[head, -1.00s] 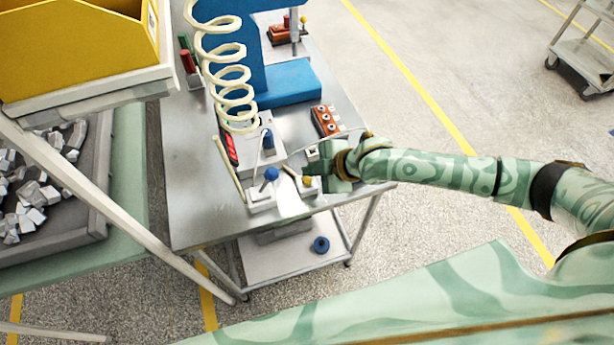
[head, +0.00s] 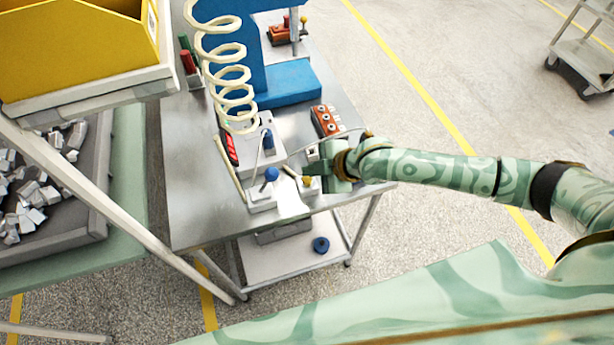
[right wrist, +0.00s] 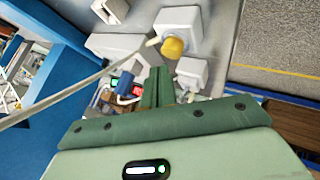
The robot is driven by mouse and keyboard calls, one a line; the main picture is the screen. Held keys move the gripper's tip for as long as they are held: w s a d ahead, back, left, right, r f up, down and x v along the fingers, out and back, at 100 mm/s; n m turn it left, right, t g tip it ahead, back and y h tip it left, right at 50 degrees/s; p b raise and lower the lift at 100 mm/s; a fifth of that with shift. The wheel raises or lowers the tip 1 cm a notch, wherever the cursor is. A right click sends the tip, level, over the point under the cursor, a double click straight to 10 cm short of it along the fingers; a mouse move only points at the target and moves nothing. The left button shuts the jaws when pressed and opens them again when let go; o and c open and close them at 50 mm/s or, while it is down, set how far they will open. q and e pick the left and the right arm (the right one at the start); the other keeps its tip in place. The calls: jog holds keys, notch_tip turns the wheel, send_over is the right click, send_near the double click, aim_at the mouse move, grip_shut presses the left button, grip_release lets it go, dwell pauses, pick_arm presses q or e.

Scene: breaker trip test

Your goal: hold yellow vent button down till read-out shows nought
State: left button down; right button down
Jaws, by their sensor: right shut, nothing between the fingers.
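The yellow vent button (head: 306,181) sits on a small pale box near the front edge of the metal table. It also shows in the right wrist view (right wrist: 173,47), a yellow dome on a white box. My right gripper (head: 322,176) is beside the button, on its right in the head view. In the right wrist view its green fingers (right wrist: 158,72) are shut and empty, with the tips just short of the button in the picture; I cannot tell whether they touch it. The red-lit read-out (head: 231,148) is too small to read. My left gripper is not in view.
A blue-knobbed lever (head: 270,175) stands left of the button. A coiled cream hose (head: 232,75) and blue press frame (head: 287,83) are behind. An orange block (head: 325,120) lies behind my right gripper. A yellow bin (head: 75,50) is at the upper left.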

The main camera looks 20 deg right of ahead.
aim_at(312, 180)
dwell(0.4)
jog(key=shift+f, duration=0.4)
jog(key=shift+f, duration=0.5)
dwell(2.0)
jog(key=shift+r, duration=0.15)
dwell(0.4)
jog(key=shift+r+p, duration=0.8)
jog(key=shift+p, duration=0.1)
jog(key=shift+r, duration=0.1)
notch_tip(312, 180, up, 5)
jog(key=p, duration=0.5)
